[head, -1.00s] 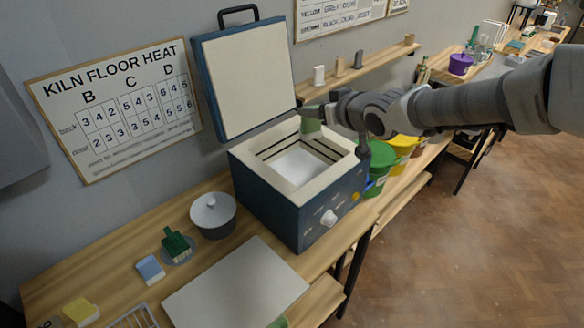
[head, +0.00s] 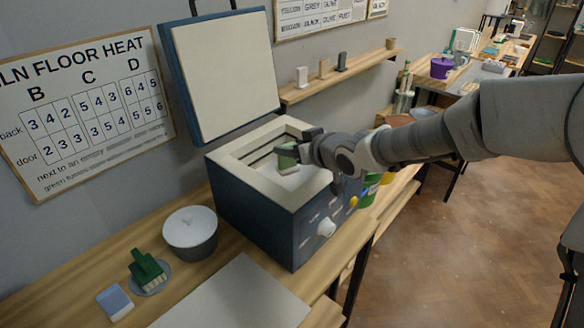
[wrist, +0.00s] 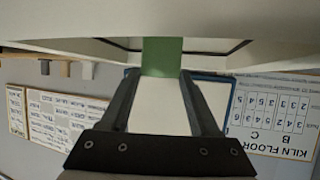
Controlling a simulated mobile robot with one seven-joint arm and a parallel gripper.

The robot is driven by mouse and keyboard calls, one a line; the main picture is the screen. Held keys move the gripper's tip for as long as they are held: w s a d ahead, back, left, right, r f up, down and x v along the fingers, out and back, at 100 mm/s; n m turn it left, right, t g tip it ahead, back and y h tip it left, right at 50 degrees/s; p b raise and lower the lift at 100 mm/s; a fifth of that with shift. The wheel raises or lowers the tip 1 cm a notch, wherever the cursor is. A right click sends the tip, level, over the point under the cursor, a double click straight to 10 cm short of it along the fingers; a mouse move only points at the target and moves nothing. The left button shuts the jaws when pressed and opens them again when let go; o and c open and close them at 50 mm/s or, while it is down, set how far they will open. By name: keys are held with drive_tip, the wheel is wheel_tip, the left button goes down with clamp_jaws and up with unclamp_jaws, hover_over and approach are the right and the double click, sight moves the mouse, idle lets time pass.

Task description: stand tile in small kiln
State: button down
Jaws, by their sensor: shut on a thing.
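The small kiln (head: 255,218) is a dark blue box with a thick cream rim, and its lid (head: 225,75) stands open at the back. My gripper (head: 296,148) is over the kiln's opening, reaching in from the right. The tile also shows in the wrist view (wrist: 161,55) between the two fingers. Part of the kiln floor is hidden by the tile and gripper, and I cannot tell whether the tile touches the floor.
A lidded grey pot (head: 190,235), a green brush (head: 147,270) and a blue block (head: 115,303) are left of the kiln. A pale board (head: 235,300) lies in front. A kiln floor heat chart (head: 85,110) and a shelf (head: 335,75) with small pieces are on the wall.

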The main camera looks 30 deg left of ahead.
sight(289, 160)
drive_tip(key=shift+f+b, duration=0.55)
drive_tip(key=shift+f, duration=1.35)
drive_tip(key=shift+f, duration=0.2)
drive_tip(key=shift+c, duration=0.6)
unclamp_jaws()
drive_tip(key=shift+r, duration=0.1)
drive_tip(key=shift+r, duration=0.2)
drive_tip(key=p+v, duration=0.3)
drive_tip(key=v, duration=0.7)
drive_tip(key=shift+s+d+r+p, duration=0.15)
drive_tip(key=shift+d+p, duration=0.15)
drive_tip(key=shift+p, duration=0.05)
drive_tip(key=shift+s+d+r, duration=0.15)
drive_tip(key=shift+s+d, duration=0.2)
drive_tip(key=shift+d, duration=0.15)
